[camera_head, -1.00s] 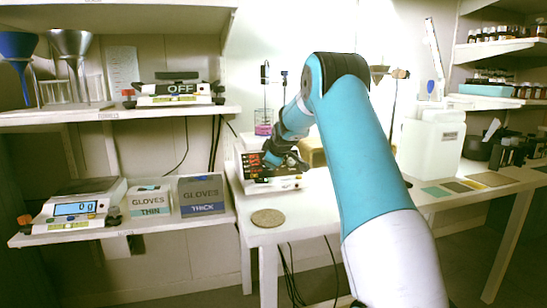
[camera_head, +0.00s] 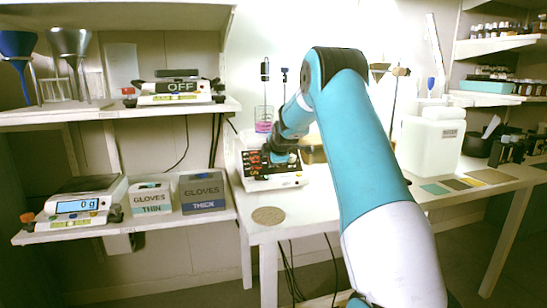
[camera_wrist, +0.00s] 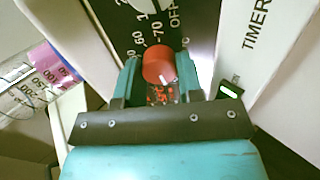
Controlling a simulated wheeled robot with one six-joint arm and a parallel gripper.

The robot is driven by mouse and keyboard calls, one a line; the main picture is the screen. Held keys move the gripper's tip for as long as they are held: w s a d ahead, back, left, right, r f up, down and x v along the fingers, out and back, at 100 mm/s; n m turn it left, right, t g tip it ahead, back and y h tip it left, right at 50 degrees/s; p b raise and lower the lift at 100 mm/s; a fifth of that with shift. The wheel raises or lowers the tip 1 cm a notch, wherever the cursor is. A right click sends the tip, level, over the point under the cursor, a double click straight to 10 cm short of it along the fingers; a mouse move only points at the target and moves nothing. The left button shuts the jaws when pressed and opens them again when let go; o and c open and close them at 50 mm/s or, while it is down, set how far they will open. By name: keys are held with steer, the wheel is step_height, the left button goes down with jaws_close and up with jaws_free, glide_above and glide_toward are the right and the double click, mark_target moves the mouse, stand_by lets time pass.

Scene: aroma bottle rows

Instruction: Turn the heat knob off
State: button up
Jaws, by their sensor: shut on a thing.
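The red knob (camera_wrist: 159,66) sits on a black dial panel (camera_wrist: 140,25) with printed numbers, between my gripper's fingers in the wrist view. My gripper (camera_wrist: 160,78) is shut on it, one teal finger on each side. A pale pointer line shows on the knob; the exact setting is hard to read. A white knob (camera_wrist: 143,4) is cut off at the top, with the word OFF beside it. In the head view the white appliance (camera_head: 256,186) stands on the table, and my gripper (camera_head: 282,156) hides part of its panel.
A glass with pink liquid (camera_head: 263,124) stands behind the appliance's panel. A round cork mat (camera_head: 268,215) lies at the table's front. A white jug (camera_head: 430,143) stands to the right. A side shelf holds scales (camera_head: 80,207) and glove boxes (camera_head: 202,192).

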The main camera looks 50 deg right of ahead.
stand_by(0.3)
steer(key=o, duration=0.9)
steer(key=shift+s+r, duration=0.1)
steer(key=p+v, duration=0.1)
steer(key=v, duration=1.6)
steer(key=shift+s+a+p, duration=0.1)
steer(key=shift+a+p, duration=0.1)
steer(key=shift+p, duration=0.1)
